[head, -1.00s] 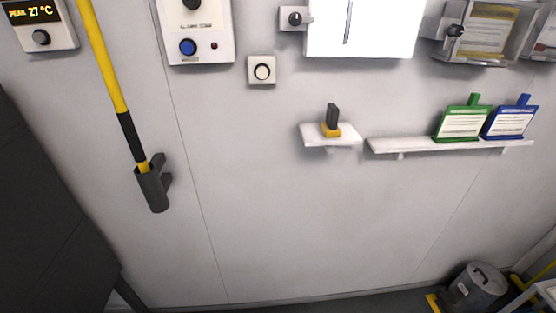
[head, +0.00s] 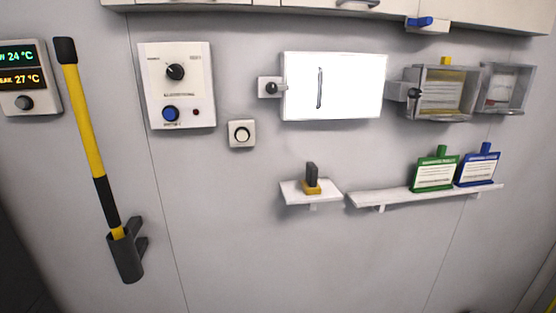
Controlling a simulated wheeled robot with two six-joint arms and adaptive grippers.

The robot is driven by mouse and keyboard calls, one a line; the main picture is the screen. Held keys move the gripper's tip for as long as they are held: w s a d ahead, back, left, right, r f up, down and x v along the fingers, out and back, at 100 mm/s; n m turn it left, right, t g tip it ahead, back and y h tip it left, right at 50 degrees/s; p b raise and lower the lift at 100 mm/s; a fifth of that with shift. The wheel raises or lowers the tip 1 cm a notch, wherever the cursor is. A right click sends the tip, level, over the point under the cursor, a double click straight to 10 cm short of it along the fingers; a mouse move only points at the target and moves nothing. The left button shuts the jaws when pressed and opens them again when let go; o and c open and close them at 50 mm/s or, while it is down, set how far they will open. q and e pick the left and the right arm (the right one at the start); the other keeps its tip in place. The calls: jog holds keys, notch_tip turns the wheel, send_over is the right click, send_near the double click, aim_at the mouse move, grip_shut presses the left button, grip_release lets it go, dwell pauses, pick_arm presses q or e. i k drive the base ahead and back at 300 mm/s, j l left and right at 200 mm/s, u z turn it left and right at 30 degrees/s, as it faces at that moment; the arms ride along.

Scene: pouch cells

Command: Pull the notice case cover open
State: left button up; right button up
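A clear-fronted case (head: 463,94) with a yellowish printed sheet inside hangs on the wall at the right in the head view. A dark round knob (head: 414,94) on a bracket sits at its left edge. Its clear cover appears closed, though the exact edge is hard to tell. A second, smaller clear case (head: 503,90) with a pale sheet hangs just to its right. Neither of my grippers is in view, so nothing shows touching either case.
Left of the cases hang a white board (head: 350,90) with a knob at its left and a control panel (head: 178,88). Below are a small shelf (head: 296,192) with a black-and-yellow block and a longer shelf (head: 395,197) with green and blue card holders. Overhead cabinets (head: 300,6) run above.

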aim_at(449, 94)
jog(key=z, duration=1.25)
